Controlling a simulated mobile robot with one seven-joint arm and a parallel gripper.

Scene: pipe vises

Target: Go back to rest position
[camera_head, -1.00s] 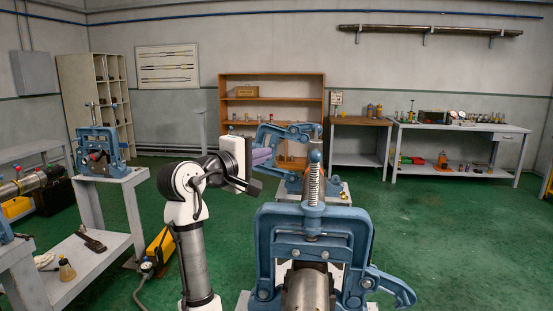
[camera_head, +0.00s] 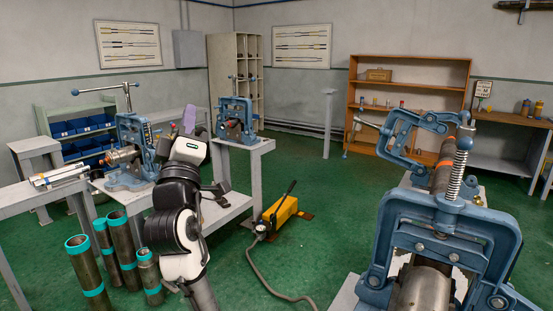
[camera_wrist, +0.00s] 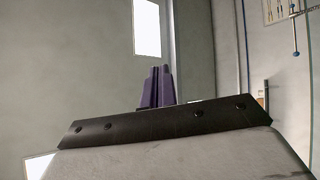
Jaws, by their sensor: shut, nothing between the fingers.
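My gripper (camera_head: 188,119) is at the left of the head view, with its purple fingers raised beyond my wrist. In the wrist view the two purple fingers (camera_wrist: 155,88) stand together and hold nothing. Only wall and room fittings show behind them. In the head view, my gripper appears in front of the left bench area, between a blue vise (camera_head: 130,140) and another blue vise (camera_head: 236,120). Whether it touches anything there cannot be told, but no contact shows.
A large blue vise (camera_head: 440,215) with a steel pipe (camera_head: 425,290) stands close at right, with another open-framed blue vise (camera_head: 395,135) behind. Pipes with teal ends (camera_head: 92,280) stand at left. A yellow pump (camera_head: 279,214) and its hose lie on the green floor, which is clear in the middle.

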